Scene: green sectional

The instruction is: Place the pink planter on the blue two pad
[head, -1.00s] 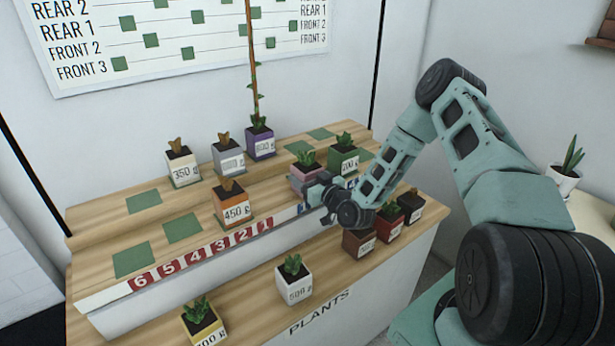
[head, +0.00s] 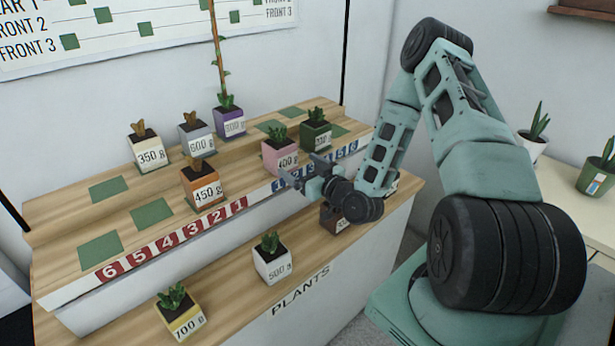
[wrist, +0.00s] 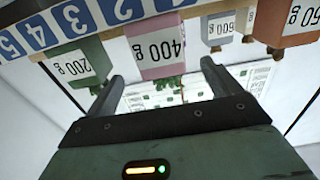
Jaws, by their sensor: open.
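The pink planter (head: 280,157), labelled 400 g and holding a small green plant, stands upright on the wooden shelf behind the low end of the blue number strip (head: 310,172). In the wrist view, which is upside down, the pink planter (wrist: 155,48) is by the blue 2 (wrist: 122,8) and 1. Any pad under it is hidden. My gripper (head: 302,170) is open and empty in front of the planter, just below its label. The wrist view shows both fingers (wrist: 161,75) apart, with nothing between them.
A green 200 g planter (head: 316,132) stands close to the right of the pink one. An orange 450 g planter (head: 202,186) is to the left. A white 500 g planter (head: 271,262) and yellow 700 g planter (head: 180,314) stand on the lower shelf.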

